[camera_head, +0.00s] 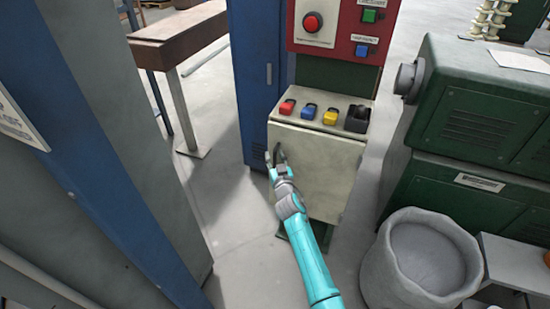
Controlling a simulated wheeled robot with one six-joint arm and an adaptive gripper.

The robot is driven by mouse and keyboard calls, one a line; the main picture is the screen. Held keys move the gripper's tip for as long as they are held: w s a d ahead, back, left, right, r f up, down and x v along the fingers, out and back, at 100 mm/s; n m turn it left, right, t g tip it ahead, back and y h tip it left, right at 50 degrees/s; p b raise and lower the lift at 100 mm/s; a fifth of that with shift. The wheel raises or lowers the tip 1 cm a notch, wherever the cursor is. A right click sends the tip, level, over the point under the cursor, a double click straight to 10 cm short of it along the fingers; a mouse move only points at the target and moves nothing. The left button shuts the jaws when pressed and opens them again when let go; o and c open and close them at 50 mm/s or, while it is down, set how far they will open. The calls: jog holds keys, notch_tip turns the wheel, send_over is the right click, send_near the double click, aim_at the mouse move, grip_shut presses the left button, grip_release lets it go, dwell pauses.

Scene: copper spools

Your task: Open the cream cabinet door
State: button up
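The cream cabinet door (325,173) is on the front of a small cabinet under a sloped control panel. It looks closed. My gripper (275,160) is at the door's upper left, by a dark handle (282,153). The fingers appear spread around or beside the handle; at this size I cannot tell whether they touch it or are shut on it. My teal arm comes up from the bottom and covers the door's lower left part.
A grey bin (430,262) stands on the floor at the lower right, near a green machine (478,125). A blue cabinet (258,70) stands directly left of and behind the cream one. A large blue and grey cabinet (95,140) fills the left. Floor is free between them.

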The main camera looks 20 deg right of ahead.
grip_shut()
jog(key=s+a, duration=0.1)
jog(key=s, duration=2.1)
jog(key=shift+s, duration=0.15)
jog(key=shift+a, duration=0.1)
